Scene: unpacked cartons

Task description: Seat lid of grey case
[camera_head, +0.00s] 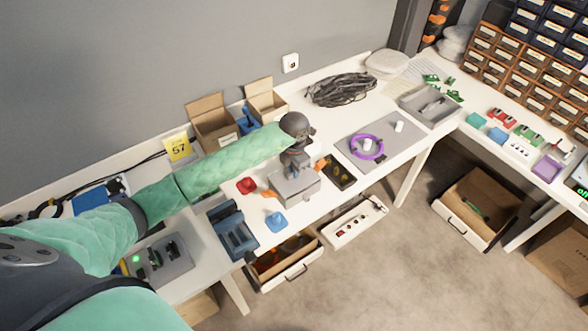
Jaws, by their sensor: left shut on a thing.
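The grey case (297,192) stands on the white table near its front edge, in the middle of the head view. My left gripper (291,172) points down at the top of the case and is shut on its lid. The wrist and fingers cover much of the lid, so I cannot tell whether it lies flush on the case. My right gripper is not in view.
A red piece (246,185), an orange piece (269,194) and a blue piece (276,221) lie left of the case. A black tray (341,175) and a grey mat (381,151) with a purple ring (366,147) are at right. Open drawers (285,264) stick out below the table's front edge.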

